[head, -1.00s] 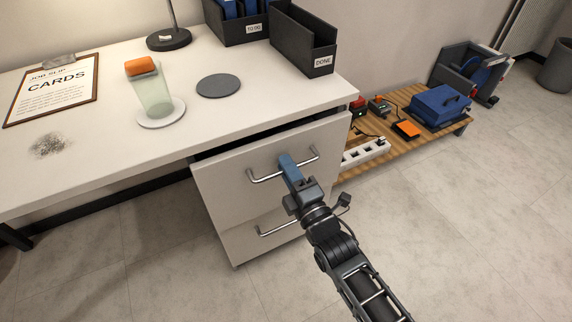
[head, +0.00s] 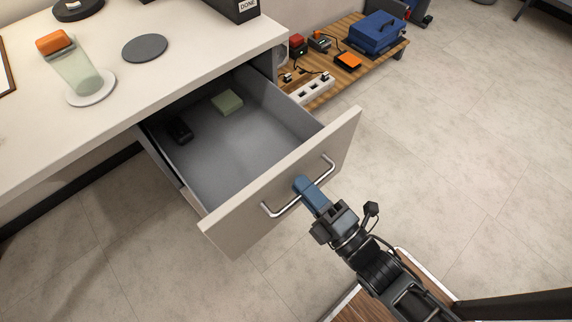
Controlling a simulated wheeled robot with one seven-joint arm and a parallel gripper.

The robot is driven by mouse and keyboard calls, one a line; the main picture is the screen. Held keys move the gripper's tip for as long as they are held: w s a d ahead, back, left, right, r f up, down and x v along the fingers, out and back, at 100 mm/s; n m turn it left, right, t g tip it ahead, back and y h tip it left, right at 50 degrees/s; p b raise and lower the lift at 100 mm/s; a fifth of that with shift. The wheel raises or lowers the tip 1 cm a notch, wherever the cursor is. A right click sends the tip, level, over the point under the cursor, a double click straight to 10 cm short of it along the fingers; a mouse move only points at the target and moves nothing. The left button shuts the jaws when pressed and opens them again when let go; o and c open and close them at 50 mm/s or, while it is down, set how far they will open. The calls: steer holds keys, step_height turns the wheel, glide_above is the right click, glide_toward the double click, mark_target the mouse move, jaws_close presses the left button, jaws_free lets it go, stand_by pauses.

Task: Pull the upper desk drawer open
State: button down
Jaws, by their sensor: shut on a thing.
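The upper desk drawer (head: 240,150) stands well out from under the white desk top, and its grey inside shows. Its pale front panel (head: 250,222) carries a metal bar handle (head: 284,209). My gripper (head: 304,188), with blue fingers, is shut on the handle near its middle. The fingers hide that part of the bar. Inside the drawer lie a small black object (head: 180,130) at the left and a pale green block (head: 227,102) toward the back.
A low wooden shelf (head: 320,95) with a blue toolbox (head: 377,32) is behind right. The floor at right is clear.

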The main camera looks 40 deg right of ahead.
steer(key=shift+s, duration=1.6)
steer(key=c, duration=1.3)
jaws_free()
steer(key=shift+o, duration=0.2)
steer(key=s+f, duration=0.1)
steer(key=s, duration=0.6)
steer(key=shift+s+f, duration=0.25)
steer(key=shift+s, duration=0.05)
